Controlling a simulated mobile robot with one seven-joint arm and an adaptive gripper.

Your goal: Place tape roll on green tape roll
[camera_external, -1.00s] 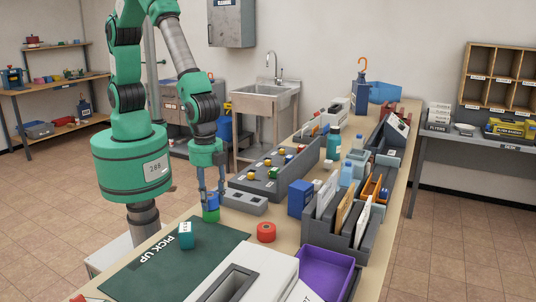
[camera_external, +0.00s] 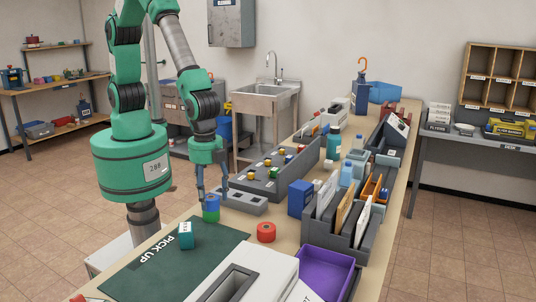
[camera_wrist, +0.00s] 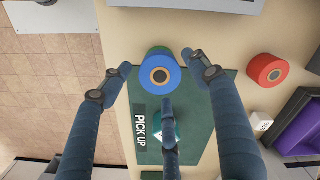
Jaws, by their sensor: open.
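A blue tape roll (camera_external: 211,201) lies on top of a green tape roll (camera_external: 211,216) near the back corner of the dark green mat. In the wrist view the blue tape roll (camera_wrist: 160,75) covers most of the green tape roll (camera_wrist: 158,50), whose edge shows just above it, so the two look slightly offset. My gripper (camera_external: 212,195) is open, with its fingers spread around and above the blue roll. In the wrist view my gripper's fingers (camera_wrist: 158,72) stand apart from the roll on either side, and nothing is held.
A red tape roll (camera_external: 266,232) lies to the right. A teal box (camera_external: 186,235) stands on the green mat (camera_external: 195,262). A grey block with holes (camera_external: 243,201), a blue box (camera_external: 300,198) and a purple bin (camera_external: 326,270) are nearby.

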